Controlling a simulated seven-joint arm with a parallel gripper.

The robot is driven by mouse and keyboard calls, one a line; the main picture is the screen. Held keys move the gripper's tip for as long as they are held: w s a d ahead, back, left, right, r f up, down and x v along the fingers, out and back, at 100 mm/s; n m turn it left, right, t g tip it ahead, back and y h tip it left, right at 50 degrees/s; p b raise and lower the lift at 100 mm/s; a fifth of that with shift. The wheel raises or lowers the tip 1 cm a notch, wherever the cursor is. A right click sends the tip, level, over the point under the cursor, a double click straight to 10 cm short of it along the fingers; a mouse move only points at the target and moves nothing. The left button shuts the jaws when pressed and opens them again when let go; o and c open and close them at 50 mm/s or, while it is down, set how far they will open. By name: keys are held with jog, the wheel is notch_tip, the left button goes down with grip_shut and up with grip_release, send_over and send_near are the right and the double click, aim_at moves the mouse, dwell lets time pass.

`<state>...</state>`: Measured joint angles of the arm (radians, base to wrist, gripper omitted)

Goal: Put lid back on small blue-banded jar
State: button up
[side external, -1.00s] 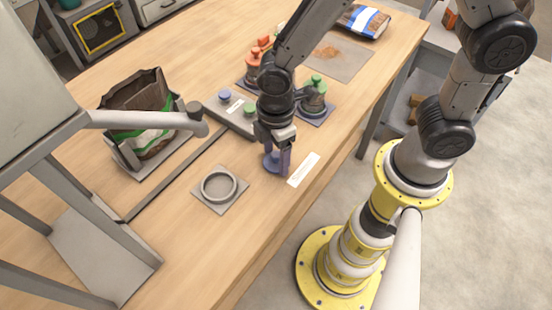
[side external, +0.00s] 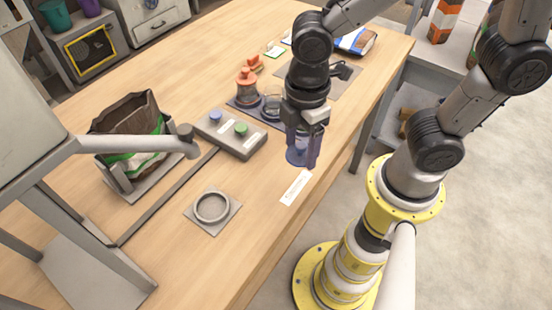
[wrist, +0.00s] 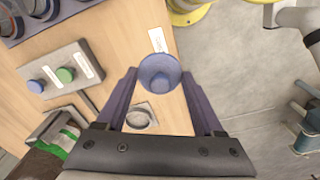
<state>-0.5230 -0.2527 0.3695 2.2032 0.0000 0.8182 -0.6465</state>
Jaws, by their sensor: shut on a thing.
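My gripper (side external: 305,150) hangs above the right part of the table, pointing down. Its jaws are shut on a blue round lid (wrist: 160,73), which sits between the two fingertips in the wrist view. In the side view the blue lid (side external: 296,158) shows as a disc at the fingertips, above the wood. An open-looking clear jar (side external: 272,103) stands on a dark tray (side external: 238,103), just behind and left of my gripper. My gripper hides part of that tray.
An orange-topped jar (side external: 247,85) shares the tray. A grey box with blue and green knobs (side external: 230,136) lies left of it. A ring on a square pad (side external: 212,207) and a white label (side external: 296,187) lie nearer. A bag (side external: 130,128) stands at left.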

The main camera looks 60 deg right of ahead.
jog(key=s+d+r, duration=0.3)
jog(key=s+d, duration=0.1)
jog(key=s, duration=0.3)
jog(key=w+r+n, duration=0.1)
jog(key=w, duration=0.1)
jog(key=w+a+r+n, duration=0.1)
jog(key=w, duration=0.1)
jog(key=w+r, duration=0.1)
jog(key=w, duration=0.1)
jog(key=shift+a+r+n, duration=0.25)
jog(key=shift+a+n, duration=0.15)
jog(key=w+d, duration=0.4)
jog(key=w, duration=0.4)
jog(key=w+d, duration=0.4)
jog(key=w, duration=0.4)
jog(key=w+d+f+m, duration=0.2)
jog(key=d+f, duration=0.4)
jog(key=f, duration=0.2)
jog(key=shift+m, duration=0.4)
jog(key=shift+f, duration=0.25)
